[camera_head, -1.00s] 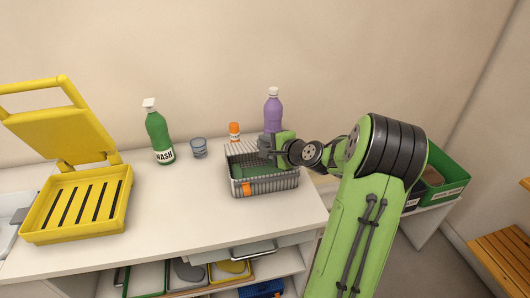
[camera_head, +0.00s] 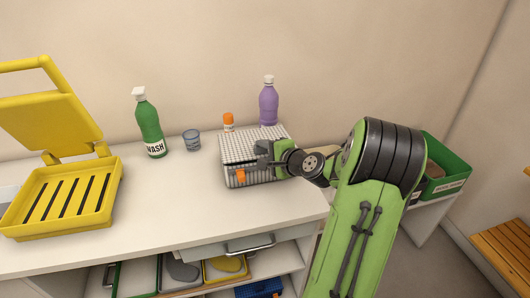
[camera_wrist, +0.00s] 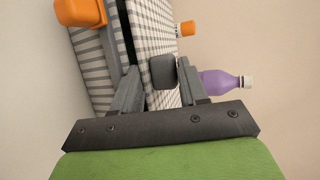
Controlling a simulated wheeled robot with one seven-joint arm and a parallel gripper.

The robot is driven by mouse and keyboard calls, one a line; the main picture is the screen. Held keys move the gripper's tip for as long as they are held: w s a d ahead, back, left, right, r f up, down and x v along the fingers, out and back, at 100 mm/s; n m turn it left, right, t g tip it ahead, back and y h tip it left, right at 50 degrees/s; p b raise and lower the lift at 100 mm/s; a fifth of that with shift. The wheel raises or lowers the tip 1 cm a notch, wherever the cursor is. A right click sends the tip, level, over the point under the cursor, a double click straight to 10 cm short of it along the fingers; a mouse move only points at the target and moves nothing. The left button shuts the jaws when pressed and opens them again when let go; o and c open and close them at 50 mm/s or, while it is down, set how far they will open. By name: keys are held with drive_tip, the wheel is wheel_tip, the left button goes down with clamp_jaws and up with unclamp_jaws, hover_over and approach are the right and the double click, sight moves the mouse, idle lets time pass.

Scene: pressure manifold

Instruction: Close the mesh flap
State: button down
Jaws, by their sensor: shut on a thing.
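The mesh flap (camera_head: 245,142) lies over the top of the wire basket (camera_head: 262,173) on the counter and hides its inside. In the wrist view the flap (camera_wrist: 152,28) is close to the basket wall (camera_wrist: 93,60), with a thin dark gap between them. An orange clasp (camera_head: 240,177) sits on the basket front; it also shows in the wrist view (camera_wrist: 80,12). My gripper (camera_head: 266,150) is at the flap's right part. In the wrist view its fingers (camera_wrist: 160,82) are shut on a dark grey knob (camera_wrist: 163,71) on the flap.
Behind the basket stand a purple bottle (camera_head: 268,104) and an orange-capped jar (camera_head: 228,122). A grey cup (camera_head: 191,140) and a green wash bottle (camera_head: 149,124) stand left. An open yellow press (camera_head: 65,198) is far left. The counter before the basket is clear.

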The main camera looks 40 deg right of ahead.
drive_tip(key=shift+s+f, duration=0.1)
drive_tip(key=shift+f, duration=0.2)
